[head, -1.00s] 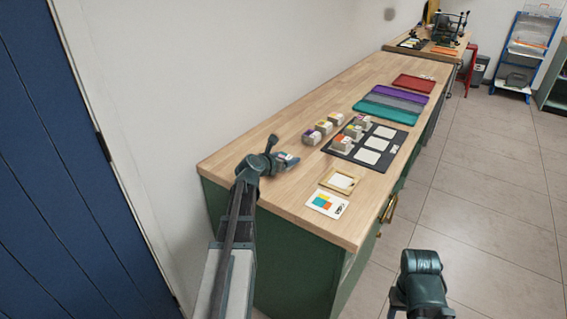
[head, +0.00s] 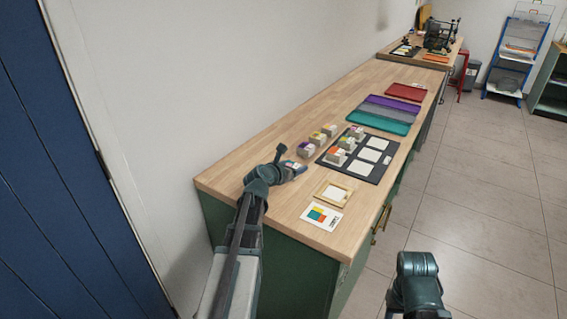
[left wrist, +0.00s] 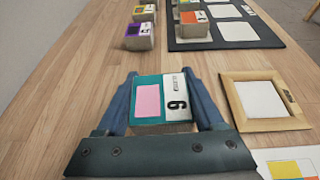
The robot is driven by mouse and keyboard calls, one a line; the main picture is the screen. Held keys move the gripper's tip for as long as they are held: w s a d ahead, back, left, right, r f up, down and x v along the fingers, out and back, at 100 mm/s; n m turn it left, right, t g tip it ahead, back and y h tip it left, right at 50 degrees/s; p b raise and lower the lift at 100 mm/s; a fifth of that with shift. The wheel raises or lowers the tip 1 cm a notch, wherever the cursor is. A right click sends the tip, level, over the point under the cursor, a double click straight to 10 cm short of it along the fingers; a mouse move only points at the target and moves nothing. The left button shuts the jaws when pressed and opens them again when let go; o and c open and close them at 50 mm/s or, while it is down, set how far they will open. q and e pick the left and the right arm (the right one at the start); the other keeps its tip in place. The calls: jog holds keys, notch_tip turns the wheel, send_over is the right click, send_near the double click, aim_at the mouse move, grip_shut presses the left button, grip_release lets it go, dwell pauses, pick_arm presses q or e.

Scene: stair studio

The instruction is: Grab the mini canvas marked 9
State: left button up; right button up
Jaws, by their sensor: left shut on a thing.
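The mini canvas marked 9 (left wrist: 158,98) has a teal face with a pink patch and a white strip with the 9. In the left wrist view it sits between the two blue fingers of my left gripper (left wrist: 168,95), which is shut on it. In the head view my left gripper (head: 293,169) is over the near part of the wooden counter, left of the wooden frame; the canvas there is small and mostly hidden. I cannot tell its height above the counter. My right arm (head: 416,285) shows at the lower right, beyond the counter; its jaws cannot be made out.
A black board (head: 376,170) with white squares holds several small canvases on its left side. More canvases (left wrist: 138,37) stand left of it. A wooden frame (left wrist: 262,105) and a colour card (head: 321,217) lie near the front edge. Teal, grey, purple and red trays (head: 404,92) lie farther back.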

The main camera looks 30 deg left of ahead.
pick_arm(q)
jog(key=d, duration=0.7)
jog(key=d+r, duration=0.1)
jog(key=d, duration=0.3)
jog(key=shift+s+p, duration=0.35)
jog(key=shift+p, duration=0.05)
